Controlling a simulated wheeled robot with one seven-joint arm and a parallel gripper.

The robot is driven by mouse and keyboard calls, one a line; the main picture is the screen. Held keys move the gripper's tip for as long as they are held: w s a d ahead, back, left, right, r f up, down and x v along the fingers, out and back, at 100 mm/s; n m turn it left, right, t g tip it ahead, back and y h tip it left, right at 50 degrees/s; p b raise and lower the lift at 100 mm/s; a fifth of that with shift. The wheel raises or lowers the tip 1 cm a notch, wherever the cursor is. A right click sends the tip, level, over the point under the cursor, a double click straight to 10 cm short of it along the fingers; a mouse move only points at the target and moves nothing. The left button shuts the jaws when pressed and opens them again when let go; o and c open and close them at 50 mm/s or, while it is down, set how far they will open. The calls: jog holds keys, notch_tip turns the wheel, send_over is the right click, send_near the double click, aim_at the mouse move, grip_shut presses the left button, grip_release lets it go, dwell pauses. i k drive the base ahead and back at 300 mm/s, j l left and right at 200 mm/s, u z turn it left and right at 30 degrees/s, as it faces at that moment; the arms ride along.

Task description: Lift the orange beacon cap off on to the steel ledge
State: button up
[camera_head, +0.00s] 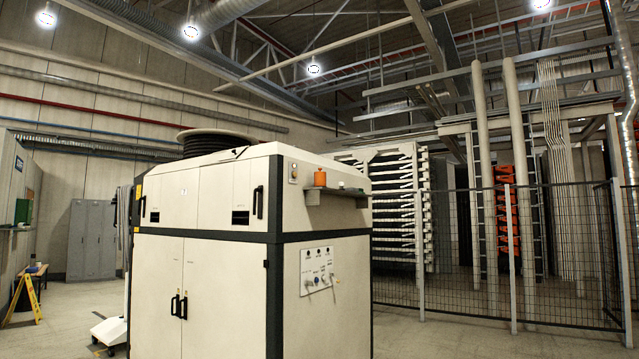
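The orange beacon cap (320,178) is a small rounded orange shape at the upper right side of a large cream cabinet. It appears upright at the left end of the grey steel ledge (346,190); I cannot tell what it rests on. The ledge juts from the cabinet's side just under the top edge. A small, unclear item shows near the ledge's middle. My gripper is not in view, and nothing is seen touching the cap.
The cream cabinet (225,277) with dark corner posts fills the centre. A socket panel (317,270) with plugs is below the ledge. A black mesh fence (460,262) stands to the right, before tall racks. A yellow floor sign (27,298) is far left. Pale floor shows at front right.

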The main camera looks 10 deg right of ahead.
aim_at(321, 178)
jog(key=i+l+u, duration=0.1)
jog(key=i, duration=0.35)
jog(key=i+l+u, duration=0.1)
jog(key=i+l, duration=0.2)
jog(key=i, duration=0.2)
jog(key=i+l+u, duration=0.15)
jog(key=i, duration=0.3)
jog(key=i+l+u, duration=0.1)
jog(key=i+l, duration=0.25)
jog(key=i, duration=0.1)
